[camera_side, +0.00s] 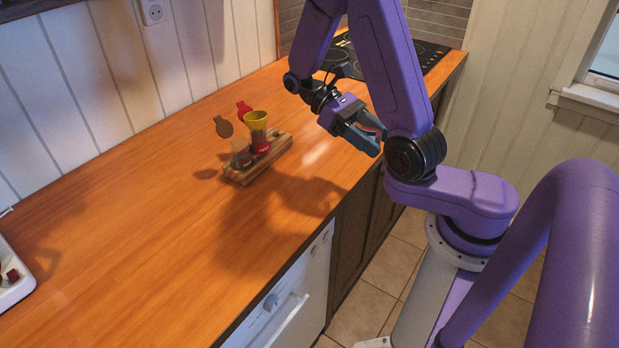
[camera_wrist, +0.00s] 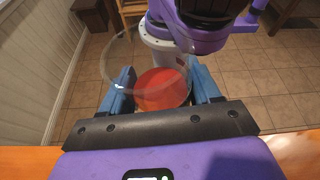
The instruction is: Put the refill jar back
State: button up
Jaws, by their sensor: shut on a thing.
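A clear round jar (camera_wrist: 112,72) with an orange-red disc-like part (camera_wrist: 163,92) sits between the fingers of my gripper (camera_wrist: 160,90) in the wrist view. I cannot tell whether the red is its contents or its base. My gripper (camera_side: 368,135) is shut on this jar, held in the air right of the wooden rack and above the counter's front side. In the side view the jar is hardly visible between the fingers. The wooden rack (camera_side: 240,178) on the counter holds a red-based jar (camera_side: 261,143) with a yellow funnel (camera_side: 256,120) on top, and a clear jar (camera_side: 241,156) at its near-left end.
A brown lid-like piece (camera_side: 223,127) and a red one (camera_side: 244,109) stand up behind the rack. A black hob (camera_side: 400,58) is at the back right. A white tray (camera_side: 12,275) is at the left edge. The counter (camera_side: 130,220) between is clear.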

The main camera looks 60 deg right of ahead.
jog(key=s+a+m+t+y, duration=0.1)
jog(key=s+a+m+y, duration=0.1)
jog(key=a+m+y, duration=0.25)
jog(key=m+t+y, duration=0.9)
jog(key=m+t, duration=0.6)
jog(key=m, duration=0.1)
send_over(306, 181)
jog(key=shift+h, duration=0.25)
jog(key=f, duration=0.9)
jog(key=shift+s, duration=0.35)
jog(key=shift+w+f, duration=0.15)
jog(key=shift+f, duration=0.05)
jog(key=shift+w+f, duration=0.15)
jog(key=shift+f, duration=1.5)
jog(key=shift+f, duration=0.15)
